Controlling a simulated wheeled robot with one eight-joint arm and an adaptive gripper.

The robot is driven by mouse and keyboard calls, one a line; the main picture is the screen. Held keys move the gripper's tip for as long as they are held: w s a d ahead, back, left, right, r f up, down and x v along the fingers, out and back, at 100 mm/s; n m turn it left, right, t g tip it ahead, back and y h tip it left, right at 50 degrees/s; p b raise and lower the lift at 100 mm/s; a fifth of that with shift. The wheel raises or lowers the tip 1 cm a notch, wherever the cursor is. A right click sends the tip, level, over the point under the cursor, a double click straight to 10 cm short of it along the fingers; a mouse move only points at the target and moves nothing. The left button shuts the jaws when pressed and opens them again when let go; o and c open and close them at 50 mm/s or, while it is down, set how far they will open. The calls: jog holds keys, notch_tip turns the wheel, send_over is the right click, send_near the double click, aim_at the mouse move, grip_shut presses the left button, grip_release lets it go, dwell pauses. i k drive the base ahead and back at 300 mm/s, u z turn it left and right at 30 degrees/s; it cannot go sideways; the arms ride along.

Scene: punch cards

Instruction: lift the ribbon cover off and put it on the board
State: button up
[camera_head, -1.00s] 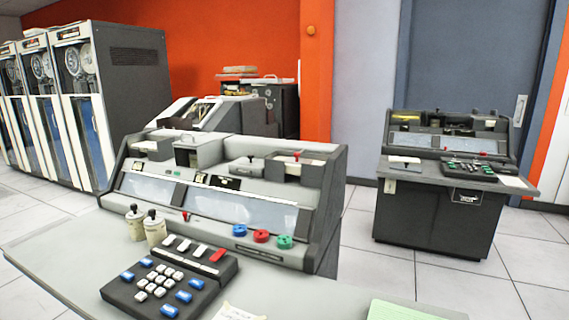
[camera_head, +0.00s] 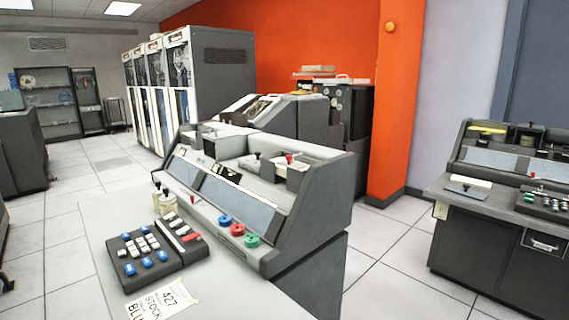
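A grey card punch machine (camera_head: 305,215) stands in the middle of the view, with a light grey desk surface (camera_head: 105,220) in front of it. Light grey box-like covers and small levers sit along its top; I cannot tell which part is the ribbon cover. A black keypad (camera_head: 150,252) with blue, white and red keys lies on the desk. I cannot pick out a separate board with certainty. My gripper is not in view.
A second similar machine (camera_head: 490,235) stands at the right. Tall tape cabinets (camera_head: 222,85) and a dark unit (camera_head: 352,115) stand behind. An orange pillar (camera_head: 395,110) rises at centre right. A paper label (camera_head: 163,300) lies on the desk. Tiled floor (camera_head: 385,265) is clear between the two machines.

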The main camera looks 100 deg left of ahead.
aim_at(251, 164)
jog(key=z, duration=0.1)
jog(key=i, duration=0.15)
jog(key=u, duration=2.3)
jog(key=i, duration=2.55)
jog(key=u, duration=2.1)
